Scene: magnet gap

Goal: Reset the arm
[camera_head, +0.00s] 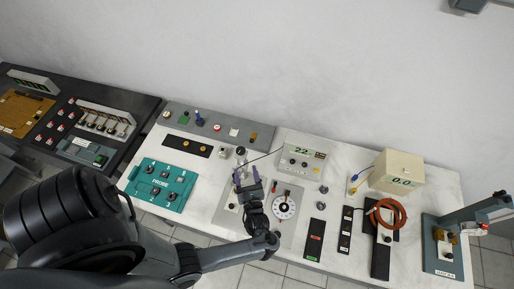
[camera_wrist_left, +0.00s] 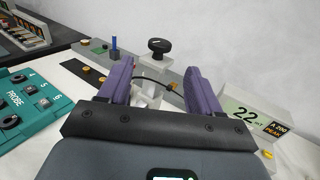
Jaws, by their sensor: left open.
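My left arm comes in from the left in the head view, and its gripper (camera_head: 247,180) is over the middle of the white bench. The gripper is open, with two purple fingers apart, and it also shows in the left wrist view (camera_wrist_left: 160,85). I see nothing held between the fingers. Whether the fingers touch the post cannot be told. My right gripper is not in view.
A teal PROBE box (camera_head: 160,186) is left of the gripper. A meter reading 22 (camera_head: 303,158) and a white dial (camera_head: 285,206) are to its right. Farther right are a cream box (camera_head: 397,172), an orange coil (camera_head: 388,217) and a grey stand (camera_head: 443,240). A dark bench (camera_head: 60,125) adjoins at left.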

